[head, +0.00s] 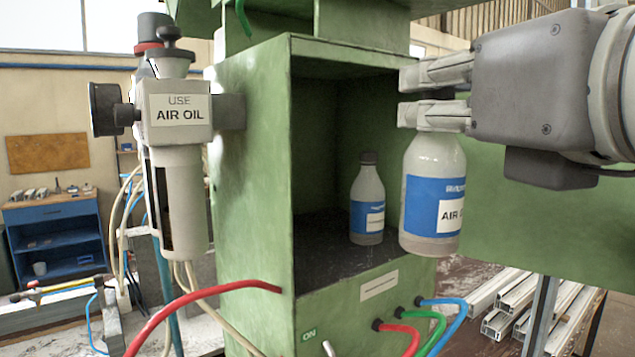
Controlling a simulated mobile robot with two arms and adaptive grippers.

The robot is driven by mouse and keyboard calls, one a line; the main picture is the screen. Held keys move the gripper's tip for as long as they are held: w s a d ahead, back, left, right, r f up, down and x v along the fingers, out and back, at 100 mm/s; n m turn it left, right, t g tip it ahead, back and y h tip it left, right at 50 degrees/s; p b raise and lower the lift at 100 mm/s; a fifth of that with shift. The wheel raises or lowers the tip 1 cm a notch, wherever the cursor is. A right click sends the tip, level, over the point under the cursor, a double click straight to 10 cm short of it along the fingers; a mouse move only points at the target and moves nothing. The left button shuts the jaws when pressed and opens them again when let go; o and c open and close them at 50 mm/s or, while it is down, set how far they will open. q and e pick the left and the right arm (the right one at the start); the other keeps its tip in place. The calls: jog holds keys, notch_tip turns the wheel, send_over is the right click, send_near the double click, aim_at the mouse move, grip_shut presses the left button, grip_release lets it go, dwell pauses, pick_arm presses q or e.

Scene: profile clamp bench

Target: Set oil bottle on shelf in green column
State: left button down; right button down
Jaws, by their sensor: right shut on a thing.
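My right gripper (435,95) comes in from the right and is shut on the neck of an oil bottle (432,200), white with a blue band and a label beginning "AIR". The bottle hangs upright at the right front edge of the open compartment in the green column (250,180). The shelf (320,250) is the dark floor of that compartment. A second, smaller-looking bottle (368,205) with a dark cap and blue label stands upright on the shelf, left of the held bottle. My left gripper is not in view.
An air unit (180,115) labelled "USE AIR OIL" juts from the column's left side. Red, green and blue hoses (425,325) leave the column's front below the shelf. The left part of the shelf is free. Metal profiles (510,305) lie at the lower right.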

jog(key=w+a+p, duration=0.7)
jog(key=w+a, duration=0.2)
jog(key=w, duration=0.4)
notch_tip(320, 180, down, 7)
jog(key=w+a+p, duration=0.1)
jog(key=p, duration=0.1)
jog(key=shift+p, duration=0.4)
jog(key=shift+a+f, duration=0.1)
jog(key=shift+f, duration=0.05)
jog(key=c, duration=1.3)
grip_release()
